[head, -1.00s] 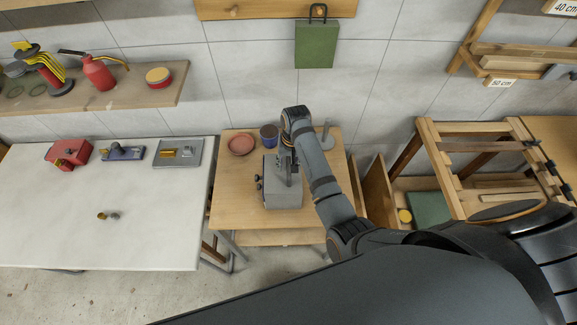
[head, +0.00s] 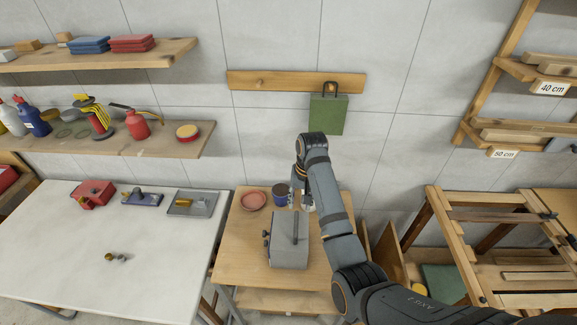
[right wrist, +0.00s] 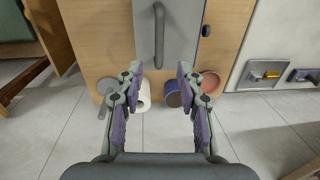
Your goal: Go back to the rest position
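My right gripper (right wrist: 159,95) is open and empty in the right wrist view, with its two fingers well apart. In the head view my right arm comes in from the lower right, and the gripper (head: 301,197) hangs over the back part of the small wooden table, behind the grey box. Its fingertips are small and partly hidden there. The grey box (head: 289,247) with a bar handle stands on the table; it also shows in the right wrist view (right wrist: 180,35). My left gripper is in neither current view.
A pink dish (head: 253,200) and a blue mug (head: 281,192) stand at the table's back. A white table (head: 150,240) with tools is at left. Wall shelves (head: 120,146) hold bottles and cans. A green bag (head: 328,114) hangs behind my arm. A wooden rack (head: 490,240) stands right.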

